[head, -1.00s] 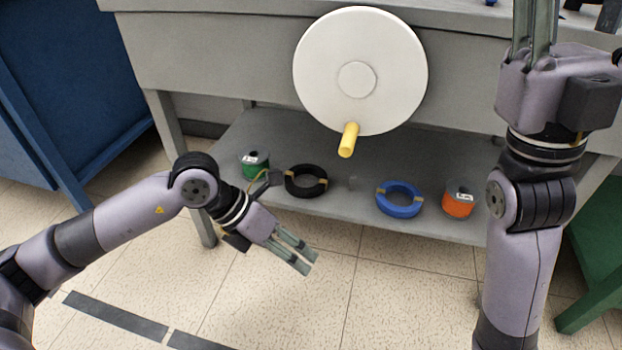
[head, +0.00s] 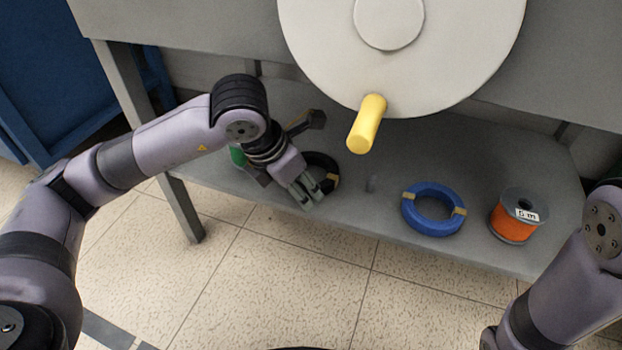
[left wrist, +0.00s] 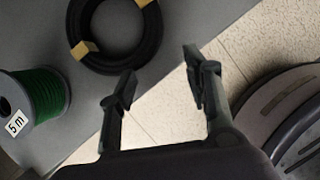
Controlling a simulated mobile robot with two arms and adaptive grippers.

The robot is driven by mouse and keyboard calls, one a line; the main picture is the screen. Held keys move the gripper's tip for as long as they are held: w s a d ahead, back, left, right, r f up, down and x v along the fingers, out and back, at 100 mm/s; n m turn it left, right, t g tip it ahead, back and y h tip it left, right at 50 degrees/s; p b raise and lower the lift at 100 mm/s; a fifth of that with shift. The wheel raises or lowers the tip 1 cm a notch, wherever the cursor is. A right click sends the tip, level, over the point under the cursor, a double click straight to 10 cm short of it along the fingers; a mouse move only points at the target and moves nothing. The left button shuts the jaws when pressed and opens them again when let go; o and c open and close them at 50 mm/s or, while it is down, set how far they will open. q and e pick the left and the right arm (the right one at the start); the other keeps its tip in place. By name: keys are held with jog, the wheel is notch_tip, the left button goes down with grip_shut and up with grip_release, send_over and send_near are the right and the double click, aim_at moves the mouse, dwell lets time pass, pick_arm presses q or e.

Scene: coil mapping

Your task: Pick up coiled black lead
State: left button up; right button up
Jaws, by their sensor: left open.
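The coiled black lead (head: 328,163) lies on the grey lower shelf, partly hidden behind my left gripper in the head view. In the left wrist view the black coil (left wrist: 148,52) shows at the top, with tan tape bands around it. My left gripper (head: 309,197) is at the near side of the coil, by the shelf's front edge. In the left wrist view my left gripper (left wrist: 160,82) is open with nothing between its fingers. The coil lies just beyond the left finger. My right gripper is out of view.
A green spool (left wrist: 38,95) stands beside the black coil. A blue coil (head: 433,208) and an orange spool (head: 511,222) lie to the right on the shelf (head: 390,229). A white disc (head: 450,60) with a yellow handle (head: 366,124) hangs above.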

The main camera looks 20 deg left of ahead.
aim_at(325, 182)
pick_arm(q)
jog(key=shift+w+d+b, duration=0.2)
jog(key=shift+w+d, duration=0.1)
jog(key=shift+w, duration=0.25)
jog(key=shift+w+d+b, duration=0.2)
jog(key=shift+w+d, duration=0.1)
jog(key=shift+w, duration=0.25)
jog(key=w+d+f+b, duration=0.2)
jog(key=w+b, duration=0.1)
jog(key=shift+w+f, duration=0.1)
jog(key=shift+w+f+b, duration=0.2)
jog(key=shift+f+b, duration=0.15)
jog(key=shift+r, duration=0.1)
jog(key=shift+c, duration=0.2)
grip_shut()
